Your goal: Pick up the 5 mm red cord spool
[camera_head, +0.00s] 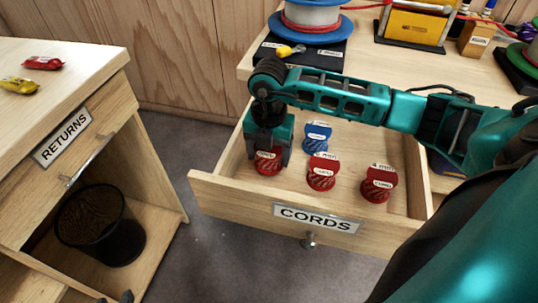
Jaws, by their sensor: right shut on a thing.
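The open drawer marked CORDS (262,207) holds several small cord spools with labelled tags. My right gripper (268,152) reaches down into its left part and is shut on a red spool (268,166), with a finger at each side. The spool's label is too small to read surely. Another red spool (321,179) sits to its right, and a third red spool (377,190), whose tag seems to read 4 mm, sits further right. A blue spool (316,143) is behind them.
A cabinet with a RETURNS drawer (62,137) stands at the left, with red and yellow packets on top and a black mesh bin (100,225) below. The bench behind the drawer carries a large spool (311,22) and a yellow box (414,24).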

